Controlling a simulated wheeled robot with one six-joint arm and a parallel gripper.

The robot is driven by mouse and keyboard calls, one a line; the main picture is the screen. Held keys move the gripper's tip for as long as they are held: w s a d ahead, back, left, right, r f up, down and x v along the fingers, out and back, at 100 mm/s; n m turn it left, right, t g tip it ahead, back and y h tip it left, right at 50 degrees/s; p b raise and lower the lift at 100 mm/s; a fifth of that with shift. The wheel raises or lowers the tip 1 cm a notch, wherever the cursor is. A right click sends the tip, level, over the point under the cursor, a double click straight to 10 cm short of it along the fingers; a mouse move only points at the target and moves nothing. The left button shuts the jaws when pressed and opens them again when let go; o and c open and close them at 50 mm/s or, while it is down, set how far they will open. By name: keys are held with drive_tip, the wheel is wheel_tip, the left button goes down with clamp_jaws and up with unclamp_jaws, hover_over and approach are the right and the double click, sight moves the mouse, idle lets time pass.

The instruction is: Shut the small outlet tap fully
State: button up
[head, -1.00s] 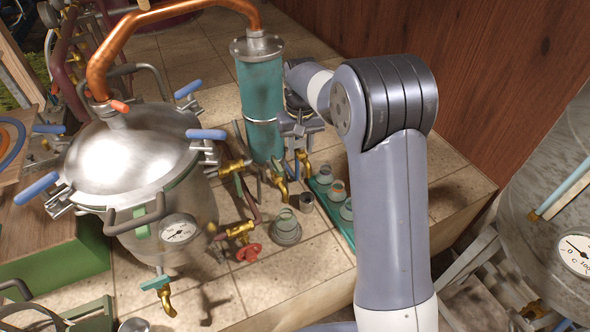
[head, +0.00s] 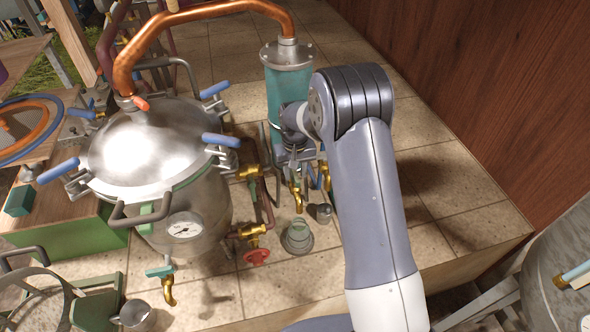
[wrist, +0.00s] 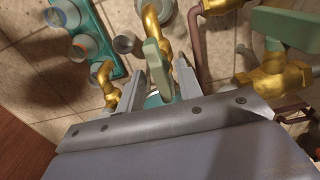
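The teal condenser (head: 288,85) stands upright at centre in the head view, with two brass spouts (head: 296,198) low at its front. In the wrist view, a brass tap (wrist: 153,15) with a flat green handle (wrist: 156,58) is straight ahead. My gripper (wrist: 157,74) is open, one finger on each side of this handle; gaps show, and contact cannot be told. In the head view my gripper (head: 300,155) is at the condenser's lower front, partly hidden by my arm. A second brass spout (wrist: 106,85) is just left of my left finger.
A brass valve with a green handle (wrist: 285,25) is close on the right. A glass jar (head: 297,240) and metal cup (head: 320,213) stand below. The steel still (head: 185,215) stands left.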

drive_tip(key=shift+c, duration=0.2)
clamp_jaws()
drive_tip(key=shift+m, duration=0.3)
drive_tip(key=m+b, duration=0.2)
drive_tip(key=m, duration=0.1)
drive_tip(key=shift+f+b, duration=0.1)
drive_tip(key=shift+b, duration=0.2)
drive_tip(key=m+b, duration=0.2)
drive_tip(key=m, duration=0.4)
drive_tip(key=m+b, duration=0.1)
drive_tip(key=m, duration=0.7)
drive_tip(key=shift+m+b, duration=0.3)
idle(0.3)
